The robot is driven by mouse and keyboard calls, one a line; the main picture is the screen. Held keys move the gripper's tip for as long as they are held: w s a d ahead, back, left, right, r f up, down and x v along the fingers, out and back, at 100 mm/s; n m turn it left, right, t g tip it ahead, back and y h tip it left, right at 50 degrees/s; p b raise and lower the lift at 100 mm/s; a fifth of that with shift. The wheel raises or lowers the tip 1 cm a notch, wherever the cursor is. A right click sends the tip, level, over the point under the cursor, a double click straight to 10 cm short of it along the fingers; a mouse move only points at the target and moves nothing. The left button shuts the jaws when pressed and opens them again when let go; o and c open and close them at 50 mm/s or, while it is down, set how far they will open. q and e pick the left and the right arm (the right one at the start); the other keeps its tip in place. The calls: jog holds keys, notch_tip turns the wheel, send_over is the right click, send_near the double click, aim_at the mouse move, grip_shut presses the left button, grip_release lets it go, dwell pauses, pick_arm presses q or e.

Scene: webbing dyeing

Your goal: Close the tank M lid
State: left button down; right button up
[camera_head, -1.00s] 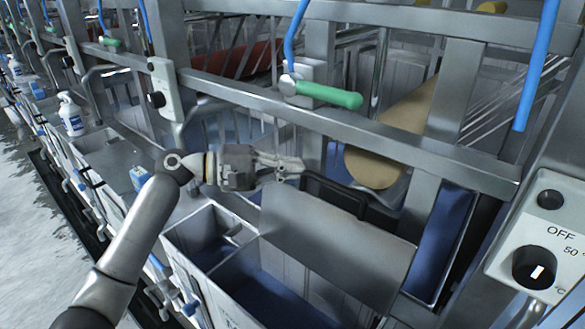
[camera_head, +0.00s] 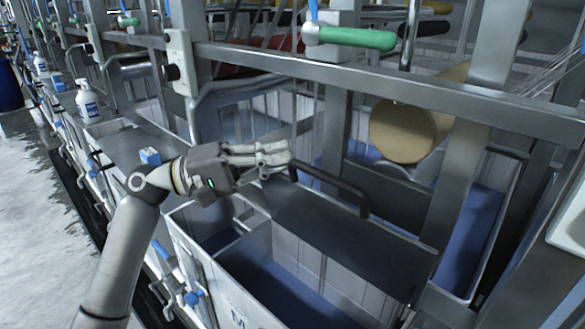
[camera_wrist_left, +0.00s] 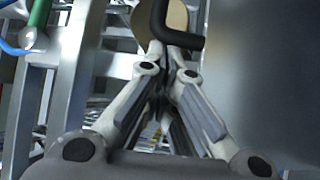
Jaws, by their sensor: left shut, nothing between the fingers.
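The tank M (camera_head: 190,238) is a pale open-topped tank with blue liquid inside and part of an M label on its front. Its dark grey lid (camera_head: 350,240) stands partly open, tilted over the rear of the tank. A black bar handle (camera_head: 335,183) is on the lid's upper part. My left gripper (camera_head: 288,157) is shut and empty at the handle's left end; I cannot tell if they touch. In the left wrist view, the closed fingertips (camera_wrist_left: 168,48) are by the black handle (camera_wrist_left: 180,40), with the lid plate (camera_wrist_left: 262,80) at right. My right gripper is not in view.
A metal rail (camera_head: 390,90) crosses behind the lid, with a green-handled lever (camera_head: 355,38) above it. A beige roller (camera_head: 405,130) is behind the lid. Floor is open at far left.

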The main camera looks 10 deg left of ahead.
pick_arm(q)
jog(key=shift+m+h, duration=0.6)
jog(key=shift+m, duration=0.1)
jog(key=shift+s+a+f+b, duration=0.35)
jog(key=shift+s+a+b, duration=0.3)
jog(key=shift+s+b, duration=0.4)
jog(key=shift+s+a+f+b, duration=0.3)
jog(key=shift+s+a+b, duration=0.35)
jog(key=shift+b, duration=0.6)
jog(key=shift+s, duration=0.1)
